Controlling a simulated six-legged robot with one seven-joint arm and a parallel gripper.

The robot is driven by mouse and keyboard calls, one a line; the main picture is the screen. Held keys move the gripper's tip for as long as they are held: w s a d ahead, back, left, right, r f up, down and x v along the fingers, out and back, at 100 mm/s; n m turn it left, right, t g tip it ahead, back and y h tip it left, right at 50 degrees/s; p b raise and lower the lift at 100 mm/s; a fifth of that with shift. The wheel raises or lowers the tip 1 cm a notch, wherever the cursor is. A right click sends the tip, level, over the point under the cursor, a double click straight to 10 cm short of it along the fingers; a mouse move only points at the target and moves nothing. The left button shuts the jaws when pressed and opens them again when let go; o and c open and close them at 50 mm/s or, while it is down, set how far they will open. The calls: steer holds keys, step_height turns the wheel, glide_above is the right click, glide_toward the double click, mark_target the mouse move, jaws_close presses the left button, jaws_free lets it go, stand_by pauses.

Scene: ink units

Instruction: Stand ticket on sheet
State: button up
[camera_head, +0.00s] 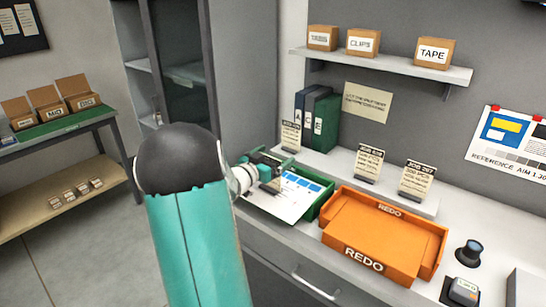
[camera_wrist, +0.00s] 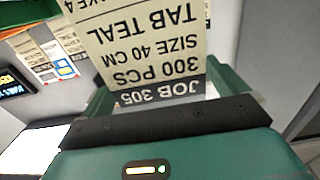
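The job ticket (camera_wrist: 150,45) is a beige card reading JOB 305, 300 PCS, SIZE 40 CM, TAB TEAL. It appears large and upside down in the wrist view, close beyond my gripper's body. The sheet (camera_head: 291,199), white with blue blocks, lies in the green tray under and right of my gripper.
An orange REDO tray (camera_head: 372,259) stands right of the green tray. A dark knob device (camera_head: 468,252) is at the right.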

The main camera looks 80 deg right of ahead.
steer(key=shift+r, duration=0.1)
steer(key=shift+w+a+r, duration=0.1)
steer(key=shift+r, duration=0.05)
steer(key=v, duration=1.1)
steer(key=shift+a, duration=0.35)
steer(key=shift+w, duration=0.15)
